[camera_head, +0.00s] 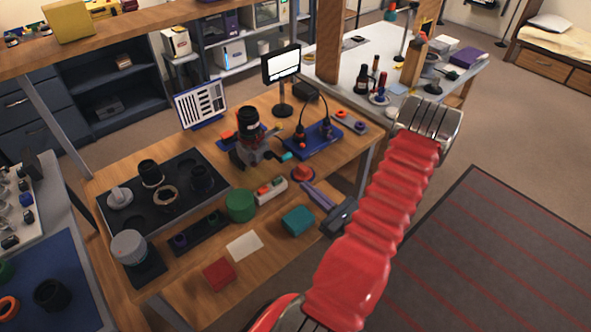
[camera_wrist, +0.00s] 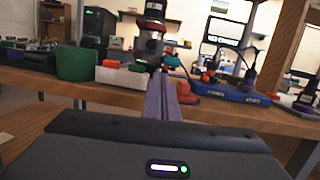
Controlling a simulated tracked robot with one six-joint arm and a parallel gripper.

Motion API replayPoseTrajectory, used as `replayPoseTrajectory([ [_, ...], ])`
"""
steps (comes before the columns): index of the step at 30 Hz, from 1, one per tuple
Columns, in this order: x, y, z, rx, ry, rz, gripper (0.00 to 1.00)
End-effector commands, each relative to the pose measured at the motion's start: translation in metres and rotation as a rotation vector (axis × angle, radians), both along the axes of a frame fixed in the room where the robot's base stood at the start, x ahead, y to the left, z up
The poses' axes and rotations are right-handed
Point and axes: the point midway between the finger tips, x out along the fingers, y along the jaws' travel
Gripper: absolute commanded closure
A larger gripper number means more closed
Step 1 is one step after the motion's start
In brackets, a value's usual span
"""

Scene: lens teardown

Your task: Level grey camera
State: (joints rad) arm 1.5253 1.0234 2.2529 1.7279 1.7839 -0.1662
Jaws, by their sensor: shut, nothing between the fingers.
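A grey and black device with a red ring (camera_head: 248,152), which looks like the camera, stands upright at the middle of the wooden bench; I cannot tell if it is level. It also shows in the wrist view (camera_wrist: 151,45), straight beyond my fingers, its lower part partly hidden. My gripper (camera_head: 308,188) is at the bench's front edge, apart from the device, with its purple-grey fingers together and nothing between them. The fingers also show in the wrist view (camera_wrist: 161,78), pointing toward the device.
A green cylinder (camera_head: 240,205), a white block with coloured parts (camera_head: 270,190), a red round piece (camera_head: 303,174) and a teal block (camera_head: 297,220) lie near my gripper. A blue tray (camera_head: 318,142) is behind. A black mat (camera_head: 135,204) with lens parts lies left.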

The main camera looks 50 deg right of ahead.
Motion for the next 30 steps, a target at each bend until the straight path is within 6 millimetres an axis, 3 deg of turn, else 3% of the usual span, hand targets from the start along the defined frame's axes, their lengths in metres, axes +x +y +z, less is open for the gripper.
replayPoseTrajectory([
  [5, -0.016, -0.013, -0.012, 0.029, -0.014, -0.077, 1.0],
  [17, -0.015, -0.014, -0.012, 0.028, -0.013, -0.079, 1.0],
  [30, 0.02, -0.021, -0.005, 0.026, -0.012, -0.074, 1.0],
])
